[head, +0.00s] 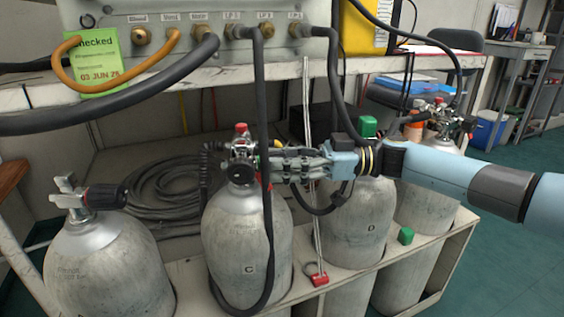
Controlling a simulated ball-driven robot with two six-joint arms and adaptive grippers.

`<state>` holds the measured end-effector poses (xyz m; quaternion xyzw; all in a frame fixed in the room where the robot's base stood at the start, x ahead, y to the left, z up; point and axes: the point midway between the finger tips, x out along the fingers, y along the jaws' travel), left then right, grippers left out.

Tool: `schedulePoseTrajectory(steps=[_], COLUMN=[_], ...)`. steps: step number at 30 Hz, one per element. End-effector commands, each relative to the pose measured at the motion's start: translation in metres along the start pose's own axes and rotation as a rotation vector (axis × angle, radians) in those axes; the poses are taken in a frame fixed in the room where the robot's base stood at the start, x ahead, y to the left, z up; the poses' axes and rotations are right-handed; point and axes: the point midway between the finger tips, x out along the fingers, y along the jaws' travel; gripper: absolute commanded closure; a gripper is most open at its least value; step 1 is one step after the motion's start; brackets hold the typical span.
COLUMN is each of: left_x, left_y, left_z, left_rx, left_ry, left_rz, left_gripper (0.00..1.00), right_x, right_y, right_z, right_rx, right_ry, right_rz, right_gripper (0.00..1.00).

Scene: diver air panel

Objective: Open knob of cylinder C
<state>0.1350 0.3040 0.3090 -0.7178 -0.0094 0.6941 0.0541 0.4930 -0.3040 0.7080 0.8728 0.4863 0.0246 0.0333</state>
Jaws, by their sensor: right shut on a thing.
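Cylinder C (230,235) is a grey tank with a "C" label, standing upright in the rack in the head view. Its valve (241,150) has a red-topped fitting and hoses. My right gripper (268,160) reaches in from the right, level with the valve. Its fingers are shut on the knob of cylinder C at the valve's right side. The fingers and a black hose in front hide most of the knob, so how far it is turned cannot be told. My left gripper is not in view.
Cylinder D (355,225) stands right of C, under my right arm. Another cylinder (105,270) with a black knob stands at left. A thick black hose (264,110) hangs down before cylinder C. The air panel (190,20) sits on the bench above.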

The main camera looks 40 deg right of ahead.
Motion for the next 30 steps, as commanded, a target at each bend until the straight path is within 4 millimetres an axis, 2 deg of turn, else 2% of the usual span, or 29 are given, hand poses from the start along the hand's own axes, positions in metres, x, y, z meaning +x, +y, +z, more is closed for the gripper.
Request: schedulePoseTrajectory(steps=[9, 22, 23, 28, 30], left_x=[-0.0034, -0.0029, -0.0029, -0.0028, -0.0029], left_y=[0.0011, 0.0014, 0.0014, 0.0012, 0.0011], left_z=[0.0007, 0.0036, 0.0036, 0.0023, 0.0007], left_rx=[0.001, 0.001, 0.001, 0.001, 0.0], left_ry=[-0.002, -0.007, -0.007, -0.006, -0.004], left_rz=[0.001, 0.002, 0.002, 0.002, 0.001], left_gripper=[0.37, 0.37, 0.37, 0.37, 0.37], right_x=[-0.0009, -0.0008, -0.0008, -0.0005, -0.0004], right_y=[-0.0011, -0.0011, -0.0011, -0.0007, -0.0006], right_z=[0.0029, 0.0027, 0.0027, 0.0018, 0.0015], right_rx=[-0.081, -0.09, -0.09, -0.09, -0.09], right_ry=[-0.002, -0.002, -0.002, 0.0, 0.001], right_rz=[-0.001, -0.001, -0.001, -0.001, -0.001], right_gripper=[0.94, 0.94, 0.6, 0.38, 0.38])
